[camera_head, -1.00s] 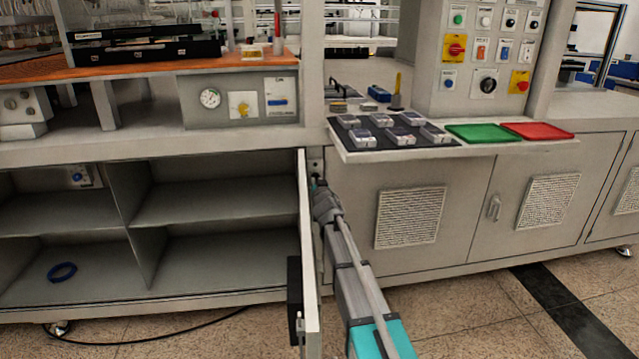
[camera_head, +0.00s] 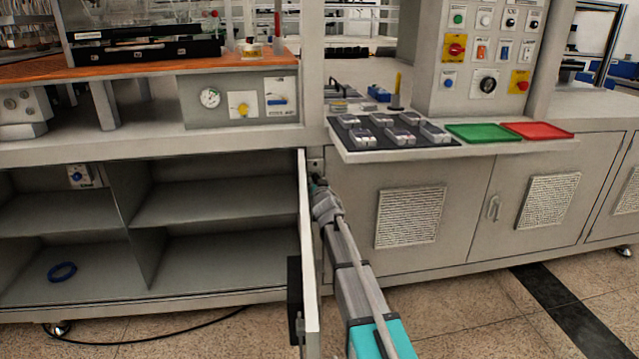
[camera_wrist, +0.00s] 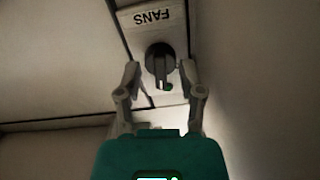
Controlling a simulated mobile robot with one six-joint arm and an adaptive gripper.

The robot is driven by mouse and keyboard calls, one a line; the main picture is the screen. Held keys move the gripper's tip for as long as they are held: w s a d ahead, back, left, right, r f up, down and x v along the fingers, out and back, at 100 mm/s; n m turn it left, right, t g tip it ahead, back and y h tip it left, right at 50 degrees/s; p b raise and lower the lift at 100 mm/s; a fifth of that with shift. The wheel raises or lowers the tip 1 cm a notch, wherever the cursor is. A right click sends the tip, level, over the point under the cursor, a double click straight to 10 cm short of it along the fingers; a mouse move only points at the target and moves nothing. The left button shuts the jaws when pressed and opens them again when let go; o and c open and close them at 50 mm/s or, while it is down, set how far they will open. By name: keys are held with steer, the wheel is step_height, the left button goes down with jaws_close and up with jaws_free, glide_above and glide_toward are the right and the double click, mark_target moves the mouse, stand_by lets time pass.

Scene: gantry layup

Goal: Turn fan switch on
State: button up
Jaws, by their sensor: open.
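The fan switch (camera_wrist: 160,62) is a black rotary knob on a light plate (camera_wrist: 152,18) whose label reads "FANS", upside down in the wrist view. A small green spot shows beside the knob's lower end. My gripper (camera_wrist: 160,72) is open, with one fingertip on either side of the knob. Whether the fingertips touch the knob I cannot tell. In the head view my gripper (camera_head: 318,184) is small, at the cabinet post just right of the open door. The knob is largely hidden there behind my gripper.
An open cabinet door (camera_head: 306,255) stands close along the left of my arm. Left of it is an open cabinet with shelves (camera_head: 210,205) and a blue ring (camera_head: 62,272). A tray ledge (camera_head: 400,155) juts out above right. A vented cabinet door (camera_head: 450,225) is right of my arm.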

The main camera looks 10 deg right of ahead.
steer(key=s, duration=1.2)
stand_by(0.5)
